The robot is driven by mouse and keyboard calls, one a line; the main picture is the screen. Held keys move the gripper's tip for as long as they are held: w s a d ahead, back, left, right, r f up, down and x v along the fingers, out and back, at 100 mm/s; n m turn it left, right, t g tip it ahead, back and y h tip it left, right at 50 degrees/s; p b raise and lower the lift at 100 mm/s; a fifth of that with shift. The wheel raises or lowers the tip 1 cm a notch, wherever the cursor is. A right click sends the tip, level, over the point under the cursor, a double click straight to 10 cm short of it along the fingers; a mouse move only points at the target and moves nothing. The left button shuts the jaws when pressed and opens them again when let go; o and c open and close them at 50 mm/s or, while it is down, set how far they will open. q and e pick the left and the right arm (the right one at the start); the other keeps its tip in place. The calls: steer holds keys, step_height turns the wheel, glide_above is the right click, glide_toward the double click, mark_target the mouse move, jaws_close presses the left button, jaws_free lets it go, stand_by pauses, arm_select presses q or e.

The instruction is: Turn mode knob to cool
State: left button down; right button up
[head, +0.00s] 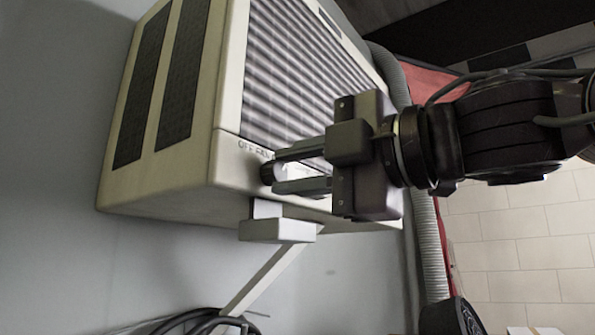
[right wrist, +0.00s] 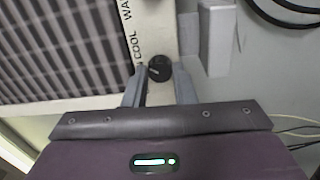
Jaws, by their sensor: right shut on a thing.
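The mode knob (head: 267,173) is a small dark round knob on the front panel of a cream air unit (head: 225,165). It also shows in the right wrist view (right wrist: 159,69), with a small pale mark on its face; I cannot tell exactly where it points. The lettering "OFF FAN" shows above the knob in the head view, and "COOL" and "WA" show to its left in the right wrist view. My right gripper (head: 278,171) is shut on the knob, one finger on each side. My left gripper is not in view.
A slatted grille (head: 290,75) covers the front beside the panel. A pale box-shaped bracket (head: 277,230) and a sloping strut sit below the unit. A ribbed grey hose (head: 428,240) runs behind my right gripper. Dark coiled cable (head: 195,322) lies at the bottom.

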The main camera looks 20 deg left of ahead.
steer(key=shift+m, duration=1.3)
steer(key=o, duration=1)
steer(key=shift+w, duration=0.1)
steer(key=shift+d+f+b, duration=0.1)
steer(key=shift+d+b, duration=0.1)
steer(key=shift+b, duration=0.15)
steer(key=b+v, duration=0.3)
steer(key=v, duration=0.4)
steer(key=shift+d, duration=0.15)
